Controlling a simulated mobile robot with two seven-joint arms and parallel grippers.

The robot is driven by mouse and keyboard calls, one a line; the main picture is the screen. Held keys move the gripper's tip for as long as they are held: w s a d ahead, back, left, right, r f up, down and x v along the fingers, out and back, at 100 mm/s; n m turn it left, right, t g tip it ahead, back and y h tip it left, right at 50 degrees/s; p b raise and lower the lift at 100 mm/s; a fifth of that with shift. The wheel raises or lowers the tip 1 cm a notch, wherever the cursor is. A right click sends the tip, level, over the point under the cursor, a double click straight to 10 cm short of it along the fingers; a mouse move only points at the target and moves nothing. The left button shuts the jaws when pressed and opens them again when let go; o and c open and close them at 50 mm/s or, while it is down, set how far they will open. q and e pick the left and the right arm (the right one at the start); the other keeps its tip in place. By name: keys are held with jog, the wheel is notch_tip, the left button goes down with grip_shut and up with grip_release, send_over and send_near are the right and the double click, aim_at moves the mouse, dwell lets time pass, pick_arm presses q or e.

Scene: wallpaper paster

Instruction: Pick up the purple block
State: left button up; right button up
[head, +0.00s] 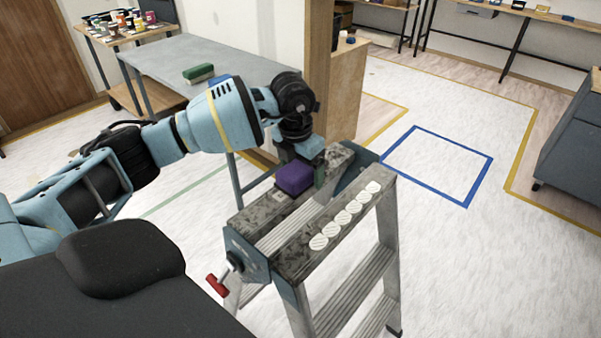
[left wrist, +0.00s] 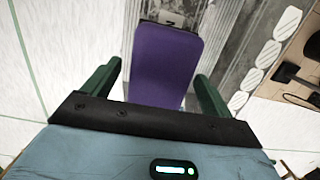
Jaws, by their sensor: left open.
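The purple block (head: 295,178) sits on the worn grey top of a stepladder-like stand (head: 270,215). My left gripper (head: 303,172) is down at the block, coming from behind it in the head view. In the left wrist view the purple block (left wrist: 166,62) lies between the two green fingers (left wrist: 155,92), with a visible gap on each side. The left gripper is open. The near end of the block is partly hidden by the gripper body. My right gripper is not in view.
Several white oval pads (head: 345,215) lie in a row on the stand's near rail. A red-handled crank (head: 217,285) sticks out at its lower left. A grey table (head: 185,62) with a green block (head: 198,74) stands behind my left arm. Open floor lies right.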

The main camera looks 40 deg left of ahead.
aim_at(302, 165)
pick_arm(q)
jog(key=shift+c, duration=0.2)
jog(key=c, duration=1.1)
jog(key=shift+r, duration=0.1)
jog(key=shift+r, duration=0.5)
notch_tip(302, 165, up, 2)
jog(key=shift+r, duration=0.1)
jog(key=s+d, duration=0.3)
jog(key=s, duration=0.1)
jog(key=s+d+r, duration=0.1)
jog(key=s+d, duration=0.2)
jog(key=s, duration=0.2)
jog(key=s+d, duration=0.2)
jog(key=s, duration=0.2)
jog(key=shift+s+d+r+b, duration=0.2)
jog(key=shift+d+r+b, duration=0.15)
jog(key=shift+d+b, duration=0.05)
